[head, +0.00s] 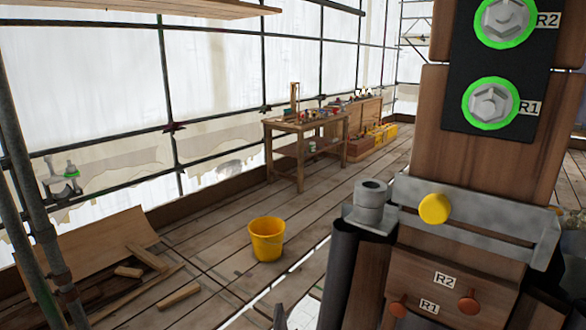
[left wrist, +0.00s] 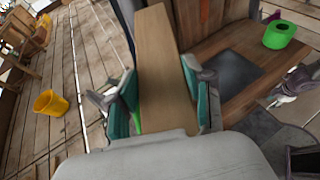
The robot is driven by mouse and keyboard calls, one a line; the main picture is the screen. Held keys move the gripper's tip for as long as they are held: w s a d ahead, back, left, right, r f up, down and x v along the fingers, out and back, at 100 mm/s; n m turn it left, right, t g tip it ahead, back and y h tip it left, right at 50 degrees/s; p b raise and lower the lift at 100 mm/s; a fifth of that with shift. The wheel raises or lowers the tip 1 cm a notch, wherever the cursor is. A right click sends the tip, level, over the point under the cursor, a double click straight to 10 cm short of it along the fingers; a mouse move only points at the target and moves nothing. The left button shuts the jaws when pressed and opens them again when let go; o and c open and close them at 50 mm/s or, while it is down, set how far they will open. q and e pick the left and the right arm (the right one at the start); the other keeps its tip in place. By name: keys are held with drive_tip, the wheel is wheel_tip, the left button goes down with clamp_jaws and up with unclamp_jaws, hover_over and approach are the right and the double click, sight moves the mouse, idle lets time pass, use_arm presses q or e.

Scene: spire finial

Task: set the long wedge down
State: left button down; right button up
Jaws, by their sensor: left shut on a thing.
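In the left wrist view, my left gripper (left wrist: 160,98) has its teal-padded fingers on both sides of a long, light wooden wedge (left wrist: 160,62) and is shut on it. The wedge points away from the gripper. Its far end reaches up beside a brown wooden post, and I cannot tell whether it touches anything.
A timber post (head: 478,120) with green-ringed bolts and R1 and R2 labels stands at right, above a grey metal collar (head: 480,236). A yellow bucket (head: 267,240) stands on the plank floor. Wood offcuts (head: 178,295) lie at left. A workbench (head: 303,130) stands behind.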

use_arm(q)
drive_tip(key=w+a+r+n+t, duration=0.1)
drive_tip(key=a+r, duration=0.3)
drive_tip(key=a, duration=0.5)
drive_tip(key=shift+w+a+r+y, duration=0.15)
drive_tip(key=shift+a+r+y, duration=0.1)
drive_tip(key=shift+y, duration=0.15)
drive_tip(key=shift+d, duration=0.1)
